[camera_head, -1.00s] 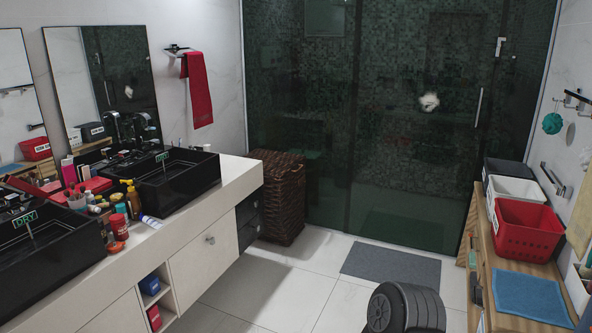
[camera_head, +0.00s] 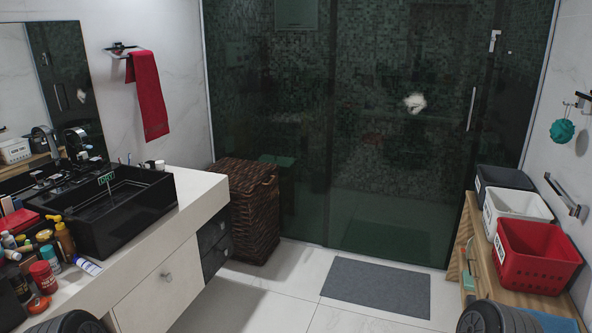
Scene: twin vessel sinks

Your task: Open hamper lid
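The hamper (camera_head: 252,212) is a dark brown woven wicker box standing on the floor past the far end of the vanity, against the glass shower wall. Its lid (camera_head: 245,171) looks shut and lies flat on top. The vanity hides part of the hamper's left side. Neither gripper shows. Only dark rounded parts, which seem to be mine, show at the bottom left and bottom right edges.
The vanity (camera_head: 161,292) with a black sink (camera_head: 125,218) and bottles runs along the left. A wooden bench (camera_head: 483,262) with a red basket (camera_head: 537,255) stands at the right. A grey mat (camera_head: 377,290) lies on the open tiled floor between them.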

